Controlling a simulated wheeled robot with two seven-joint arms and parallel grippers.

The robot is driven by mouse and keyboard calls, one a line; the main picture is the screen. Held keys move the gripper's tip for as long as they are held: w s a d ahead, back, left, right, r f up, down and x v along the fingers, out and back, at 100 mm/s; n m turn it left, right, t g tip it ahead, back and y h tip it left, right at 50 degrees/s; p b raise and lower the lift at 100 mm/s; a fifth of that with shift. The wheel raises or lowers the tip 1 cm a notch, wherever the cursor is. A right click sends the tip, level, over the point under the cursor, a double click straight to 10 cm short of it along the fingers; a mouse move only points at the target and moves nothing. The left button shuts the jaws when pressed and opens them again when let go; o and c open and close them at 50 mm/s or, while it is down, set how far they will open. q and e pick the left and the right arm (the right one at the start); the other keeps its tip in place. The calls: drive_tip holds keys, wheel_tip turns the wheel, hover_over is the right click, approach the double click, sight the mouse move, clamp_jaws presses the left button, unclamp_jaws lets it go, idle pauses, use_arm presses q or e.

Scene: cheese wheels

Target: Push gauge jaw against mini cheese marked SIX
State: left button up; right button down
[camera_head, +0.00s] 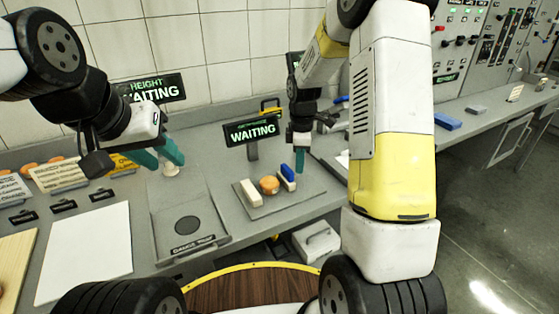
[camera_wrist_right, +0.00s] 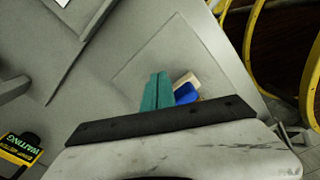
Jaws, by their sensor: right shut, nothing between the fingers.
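A small orange cheese (camera_head: 269,185) sits on a grey gauge plate (camera_head: 262,209) between a cream block (camera_head: 249,193) and a blue-topped jaw (camera_head: 288,173). No SIX mark can be read on it. My right gripper (camera_head: 302,167) is shut and empty, pointing down just right of the blue jaw; I cannot tell if they touch. In the right wrist view its teal fingers (camera_wrist_right: 156,92) are together beside the blue jaw (camera_wrist_right: 186,93), with the cream block (camera_wrist_right: 187,79) behind. The cheese is mostly hidden there. My left gripper (camera_head: 160,155) is open above a white post (camera_head: 171,169).
A WAITING sign (camera_head: 251,130) stands behind the gauge; a HEIGHT WAITING sign (camera_head: 153,89) stands at the left. A grey plate with a dark disc (camera_head: 187,225) and a white sheet (camera_head: 87,255) lie left of the gauge. A grey box (camera_head: 316,241) is below the bench edge.

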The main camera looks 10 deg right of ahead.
sight(285, 168)
drive_tip(key=shift+s+a, duration=0.3)
drive_tip(key=shift+a, duration=0.5)
drive_tip(key=shift+s+a, duration=0.25)
drive_tip(key=shift+a, duration=0.5)
drive_tip(key=shift+s+a, duration=0.3)
drive_tip(key=shift+a, duration=0.65)
idle(1.0)
drive_tip(key=shift+w+d, duration=0.3)
drive_tip(key=shift+d, duration=0.6)
drive_tip(key=shift+w+d, duration=0.3)
drive_tip(key=shift+d, duration=0.55)
drive_tip(key=shift+w+d, duration=0.3)
drive_tip(key=shift+d, duration=0.6)
wheel_tip(285, 168, up, 8)
